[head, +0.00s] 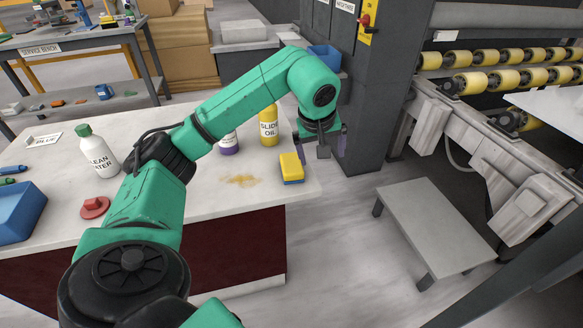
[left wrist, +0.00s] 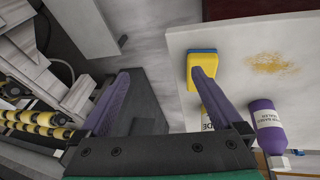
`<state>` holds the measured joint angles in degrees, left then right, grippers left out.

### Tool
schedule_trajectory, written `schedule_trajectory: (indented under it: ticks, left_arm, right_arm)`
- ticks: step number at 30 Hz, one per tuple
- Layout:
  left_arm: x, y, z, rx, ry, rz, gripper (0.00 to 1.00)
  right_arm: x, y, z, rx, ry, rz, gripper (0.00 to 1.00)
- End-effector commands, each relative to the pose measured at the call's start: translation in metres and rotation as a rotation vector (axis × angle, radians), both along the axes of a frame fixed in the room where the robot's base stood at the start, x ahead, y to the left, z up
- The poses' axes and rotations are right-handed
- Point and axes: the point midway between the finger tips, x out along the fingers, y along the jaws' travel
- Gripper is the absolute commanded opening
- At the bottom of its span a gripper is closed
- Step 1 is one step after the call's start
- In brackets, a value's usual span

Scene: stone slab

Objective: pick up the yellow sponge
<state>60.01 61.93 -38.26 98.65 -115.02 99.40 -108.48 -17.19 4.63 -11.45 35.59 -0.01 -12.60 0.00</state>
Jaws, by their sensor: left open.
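The yellow sponge (head: 291,166), with a blue layer underneath, lies near the right edge of the white stone slab (head: 240,205). It also shows in the left wrist view (left wrist: 204,60), right of centre and partly covered by one finger. My left gripper (head: 322,145) is open and empty, with purple fingers. It is beyond the slab's right edge, to the upper right of the sponge. In the left wrist view its fingers (left wrist: 162,82) spread over the floor side, and the right fingertip overlaps the sponge; I cannot tell whether they touch. My right gripper is not in view.
A yellow glide oil bottle (head: 269,128) and a purple bottle (head: 229,143) stand behind the sponge. A brown stain (head: 239,181) is left of it. A water bottle (head: 98,152), red object (head: 95,207) and blue bin (head: 18,212) are further left. A low grey platform (head: 432,222) stands right.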

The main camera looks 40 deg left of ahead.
Motion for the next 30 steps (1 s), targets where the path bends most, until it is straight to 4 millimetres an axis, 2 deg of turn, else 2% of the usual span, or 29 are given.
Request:
schedule_trajectory:
  ticks: [1, 2, 3, 5, 12, 15, 20, 25, 30]
  left_arm:
    - [-0.007, 0.032, 0.010, 0.097, 0.034, 0.035, 1.00]
    - [-0.011, 0.045, 0.013, 0.139, 0.058, 0.051, 1.00]
    - [-0.016, 0.057, 0.016, 0.177, 0.079, 0.065, 1.00]
    - [-0.019, 0.067, 0.012, 0.202, 0.100, 0.076, 1.00]
    - [-0.005, 0.084, -0.043, 0.203, 0.106, 0.075, 1.00]
    - [0.000, 0.089, -0.060, 0.201, 0.103, 0.073, 1.00]
    - [0.007, 0.095, -0.078, 0.200, 0.102, 0.074, 1.00]
    - [0.018, 0.106, -0.108, 0.199, 0.102, 0.073, 1.00]
    - [0.020, 0.109, -0.114, 0.201, 0.098, 0.072, 1.00]
  right_arm:
    - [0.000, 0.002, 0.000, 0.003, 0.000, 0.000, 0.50]
    - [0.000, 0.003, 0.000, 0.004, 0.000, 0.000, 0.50]
    - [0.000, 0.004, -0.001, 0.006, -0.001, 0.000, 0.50]
    - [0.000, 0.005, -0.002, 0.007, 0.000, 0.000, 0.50]
    - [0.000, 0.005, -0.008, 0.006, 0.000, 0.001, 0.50]
    - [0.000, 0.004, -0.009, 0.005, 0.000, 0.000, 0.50]
    - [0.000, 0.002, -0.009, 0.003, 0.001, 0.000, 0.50]
    - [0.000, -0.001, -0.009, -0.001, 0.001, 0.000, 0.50]
    - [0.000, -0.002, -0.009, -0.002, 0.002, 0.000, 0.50]
